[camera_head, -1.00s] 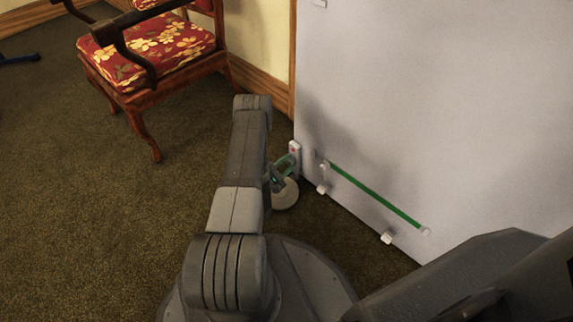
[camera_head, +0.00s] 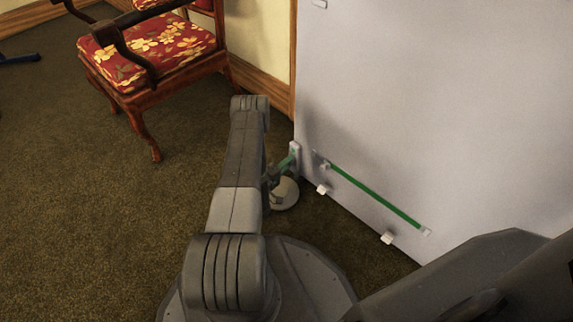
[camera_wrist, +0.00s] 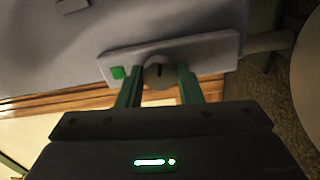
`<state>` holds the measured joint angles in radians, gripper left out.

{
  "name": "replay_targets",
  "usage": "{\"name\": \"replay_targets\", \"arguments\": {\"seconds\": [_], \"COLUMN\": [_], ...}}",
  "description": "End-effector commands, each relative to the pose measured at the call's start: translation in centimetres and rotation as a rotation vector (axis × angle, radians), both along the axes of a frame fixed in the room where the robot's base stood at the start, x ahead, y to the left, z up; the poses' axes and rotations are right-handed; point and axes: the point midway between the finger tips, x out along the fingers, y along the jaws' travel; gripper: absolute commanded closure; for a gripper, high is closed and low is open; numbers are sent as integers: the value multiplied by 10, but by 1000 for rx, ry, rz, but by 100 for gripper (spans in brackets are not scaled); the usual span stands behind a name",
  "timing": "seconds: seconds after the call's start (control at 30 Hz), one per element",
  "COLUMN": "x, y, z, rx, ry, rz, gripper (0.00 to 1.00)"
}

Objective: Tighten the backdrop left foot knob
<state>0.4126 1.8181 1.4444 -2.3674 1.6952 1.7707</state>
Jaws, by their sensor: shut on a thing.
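The backdrop (camera_head: 430,110) is a large pale panel at the right of the head view. At its lower left corner is an upright light foot bracket (camera_head: 295,150), with a pale round disc (camera_head: 285,194) at floor level. In the wrist view the bracket (camera_wrist: 205,52) lies across the picture with a green square (camera_wrist: 117,72) on it. Beside the square is the round grey knob (camera_wrist: 158,74), its dark slot upright in the picture. My gripper (camera_wrist: 159,82) is shut on the knob, one green finger on each side. The knob is hidden in the head view.
A red floral armchair (camera_head: 150,45) stands at the back left, clear of my arm. A green strip (camera_head: 375,196) and white blocks (camera_head: 387,237) are on the backdrop's lower part. A wooden baseboard (camera_head: 262,84) runs behind. The carpet (camera_head: 90,220) at left is free.

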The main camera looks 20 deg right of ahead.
Motion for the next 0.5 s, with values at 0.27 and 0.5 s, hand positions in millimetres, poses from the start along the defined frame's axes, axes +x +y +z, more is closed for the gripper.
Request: {"name": "replay_targets", "arguments": {"seconds": [0.27,0.5], "x": [0,0], "y": [-1,-1], "z": [0,0], "rx": [26,30], "ry": [-62,-70], "rz": [-2,-2], "gripper": [91,91]}}
